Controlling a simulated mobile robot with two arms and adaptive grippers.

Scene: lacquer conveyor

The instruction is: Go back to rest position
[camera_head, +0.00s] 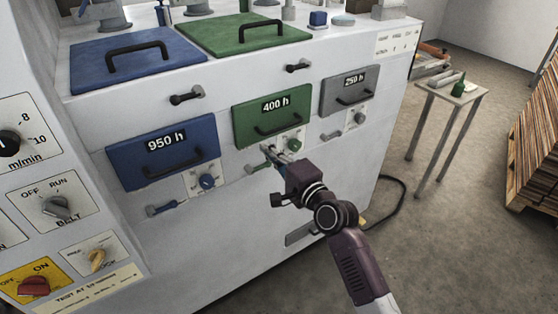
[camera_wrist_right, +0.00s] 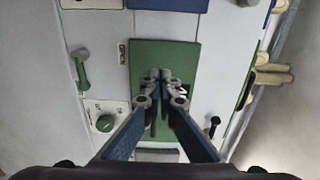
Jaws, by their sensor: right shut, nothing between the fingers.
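My right gripper (camera_head: 270,152) reaches in from the lower right in the head view. Its fingers are together and empty, with the tips in front of the lower part of the green 400 h panel (camera_head: 245,108). In the right wrist view the closed fingertips (camera_wrist_right: 160,75) overlap the green panel (camera_wrist_right: 180,52) and hide part of its handle and label. I cannot tell whether they touch it. My left gripper is in neither view.
The white machine (camera_head: 260,225) also has a blue 950 h panel (camera_head: 125,155), a grey 250 h panel (camera_head: 370,82), small knobs and levers. A green lever (camera_wrist_right: 82,70) shows in the wrist view.

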